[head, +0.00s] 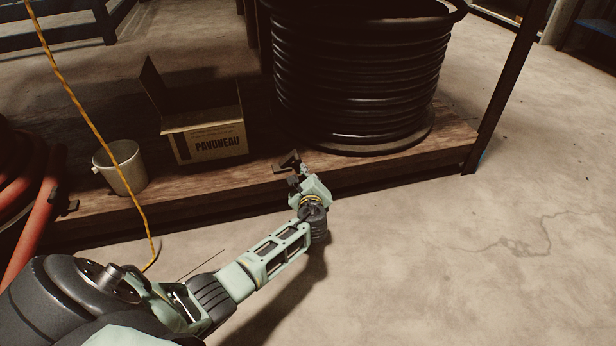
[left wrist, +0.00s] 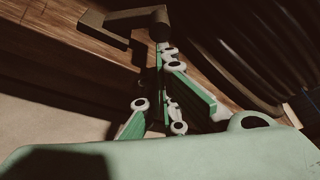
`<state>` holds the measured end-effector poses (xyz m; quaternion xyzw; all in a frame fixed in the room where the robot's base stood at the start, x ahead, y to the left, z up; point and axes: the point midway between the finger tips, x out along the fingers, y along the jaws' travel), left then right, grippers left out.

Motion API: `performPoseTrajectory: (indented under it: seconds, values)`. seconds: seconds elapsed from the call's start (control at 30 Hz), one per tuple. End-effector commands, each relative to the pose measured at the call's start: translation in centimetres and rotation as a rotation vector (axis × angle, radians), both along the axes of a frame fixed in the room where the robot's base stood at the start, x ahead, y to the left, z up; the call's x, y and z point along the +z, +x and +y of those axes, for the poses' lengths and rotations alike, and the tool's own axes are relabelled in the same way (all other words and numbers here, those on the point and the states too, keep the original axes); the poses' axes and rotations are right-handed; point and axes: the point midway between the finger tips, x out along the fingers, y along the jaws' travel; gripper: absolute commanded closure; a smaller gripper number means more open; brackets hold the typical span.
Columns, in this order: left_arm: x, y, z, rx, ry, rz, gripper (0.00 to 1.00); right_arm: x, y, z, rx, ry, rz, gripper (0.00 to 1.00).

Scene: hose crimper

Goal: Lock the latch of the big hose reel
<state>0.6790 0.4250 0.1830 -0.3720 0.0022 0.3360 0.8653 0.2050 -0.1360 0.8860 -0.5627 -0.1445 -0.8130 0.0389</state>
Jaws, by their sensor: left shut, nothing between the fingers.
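The big hose reel (head: 360,75), a tall stack of black hose, stands on a low wooden platform; its black coils also fill the upper right of the left wrist view (left wrist: 235,50). Its latch (head: 287,162) is a small dark bracket at the platform's front edge. The latch shows larger in the left wrist view (left wrist: 128,17), at the top. My left gripper (head: 293,181) is shut and empty at the platform edge, its fingertips close to the latch. I cannot tell whether they touch it. My right gripper is not in view.
A cardboard box (head: 208,140) and a white bucket (head: 121,167) stand on the platform (head: 440,150) to the left. A red hose (head: 38,212) lies at far left. A yellow cord (head: 88,122) hangs down there. A dark post (head: 505,85) stands right. The concrete floor right is clear.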

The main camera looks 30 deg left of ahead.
Motion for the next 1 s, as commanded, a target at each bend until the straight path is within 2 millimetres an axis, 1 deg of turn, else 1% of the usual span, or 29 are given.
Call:
performPoseTrajectory:
  seconds: [0.67,0.87,1.0]
  values:
    - [0.7,0.0,0.1,0.000,-0.001,-0.002,1.00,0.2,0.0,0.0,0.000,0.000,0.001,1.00]
    - [1.1,-0.2,0.2,0.002,-0.090,-0.108,1.00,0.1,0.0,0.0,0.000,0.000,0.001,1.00]
    - [1.7,-0.3,0.3,0.002,-0.176,-0.209,1.00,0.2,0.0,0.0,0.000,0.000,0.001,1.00]
